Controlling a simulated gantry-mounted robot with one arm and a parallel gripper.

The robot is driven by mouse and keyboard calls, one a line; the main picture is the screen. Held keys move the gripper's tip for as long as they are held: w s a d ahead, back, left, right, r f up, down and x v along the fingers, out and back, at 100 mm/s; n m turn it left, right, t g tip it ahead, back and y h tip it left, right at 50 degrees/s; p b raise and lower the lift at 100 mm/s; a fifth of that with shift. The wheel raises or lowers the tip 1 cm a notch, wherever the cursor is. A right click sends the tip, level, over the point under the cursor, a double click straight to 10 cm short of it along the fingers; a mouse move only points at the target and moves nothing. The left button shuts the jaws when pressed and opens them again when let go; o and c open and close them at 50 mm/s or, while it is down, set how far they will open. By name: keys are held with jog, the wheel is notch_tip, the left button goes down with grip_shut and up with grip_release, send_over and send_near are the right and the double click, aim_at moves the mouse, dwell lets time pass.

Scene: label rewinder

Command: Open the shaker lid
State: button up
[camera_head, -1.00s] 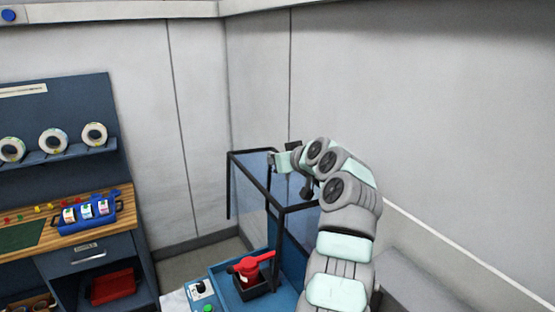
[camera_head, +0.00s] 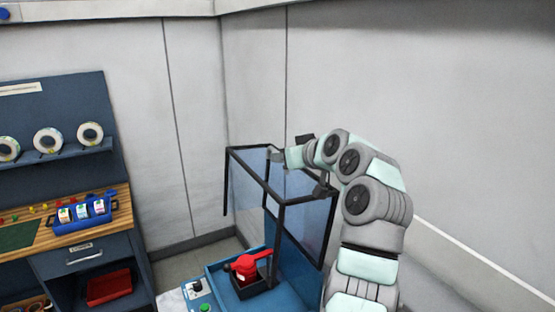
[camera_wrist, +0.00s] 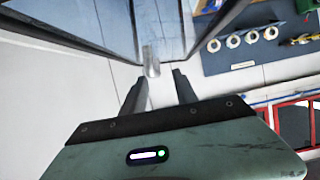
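The shaker lid (camera_head: 246,190) is a clear, bluish box with black edges. It stands raised above the blue shaker base (camera_head: 222,272) in the head view. Its panels also fill the top left of the wrist view (camera_wrist: 95,22). My gripper (camera_head: 279,156) is at the lid's far top edge in the head view. In the wrist view, my gripper's two fingers (camera_wrist: 160,78) are apart, with a small grey cylindrical piece (camera_wrist: 151,58) at or just past their tips. I cannot tell whether they touch it.
A red clamp-like part (camera_head: 246,265) sits in a dark holder on the base, beside a control box with a green button (camera_head: 204,308). A workbench (camera_head: 110,213) with label rolls on a shelf stands at left. A plain wall is close behind the lid.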

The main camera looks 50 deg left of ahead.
jog(key=v, duration=0.4)
jog(key=shift+d, duration=0.25)
